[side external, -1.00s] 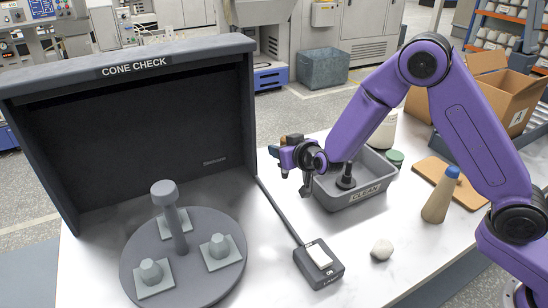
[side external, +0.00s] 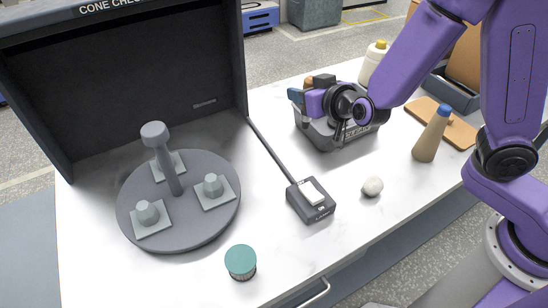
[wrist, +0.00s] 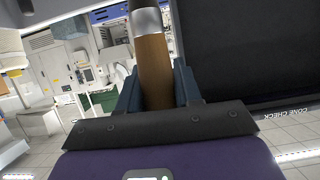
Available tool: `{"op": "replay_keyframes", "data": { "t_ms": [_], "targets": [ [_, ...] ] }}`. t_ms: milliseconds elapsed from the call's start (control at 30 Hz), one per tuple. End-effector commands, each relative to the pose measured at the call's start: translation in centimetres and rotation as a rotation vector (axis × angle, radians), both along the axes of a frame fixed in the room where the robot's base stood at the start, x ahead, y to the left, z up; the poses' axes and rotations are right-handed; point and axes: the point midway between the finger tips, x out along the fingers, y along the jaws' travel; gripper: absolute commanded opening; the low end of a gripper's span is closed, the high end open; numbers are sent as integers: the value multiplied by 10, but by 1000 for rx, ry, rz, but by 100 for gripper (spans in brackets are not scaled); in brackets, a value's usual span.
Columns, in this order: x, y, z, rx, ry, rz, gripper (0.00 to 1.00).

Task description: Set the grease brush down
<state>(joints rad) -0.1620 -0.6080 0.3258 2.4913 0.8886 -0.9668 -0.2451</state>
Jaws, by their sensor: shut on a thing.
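The grease brush has a brown wooden handle and a silver metal band. In the wrist view the brush (wrist: 154,65) stands between the two dark blue fingers of my gripper (wrist: 158,90), which are shut on its handle. Its bristle end is out of that view. In the side view my gripper (side external: 298,97) is above the left part of the grey bin (side external: 345,142). A bit of brown handle (side external: 308,83) shows there. Whether the brush touches anything is hidden.
A turntable (side external: 205,226) with a post and several pads stands left, before the black booth (side external: 120,95). A switch box (side external: 311,204), pale lump (side external: 372,187), cone (side external: 431,138) and teal-lidded pot (side external: 241,262) stand on the white table. A bottle (side external: 373,62) stands behind.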

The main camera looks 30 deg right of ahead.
Motion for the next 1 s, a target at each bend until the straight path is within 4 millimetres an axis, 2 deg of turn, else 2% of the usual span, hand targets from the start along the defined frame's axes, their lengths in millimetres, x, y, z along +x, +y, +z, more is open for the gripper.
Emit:
{"op": "replay_keyframes", "data": {
  "t_ms": [33,200,400,533,733,1000],
  "targets": [
    [-11,9,1,4,-2,-2,4],
    [-47,23,1,9,-2,-41,4],
    [-88,28,1,-3,4,-88,4],
    [-106,27,1,-14,8,-112,4],
    [-117,26,0,-24,11,-131,4],
    [-102,35,-9,-25,11,-134,4]
  ]
}}
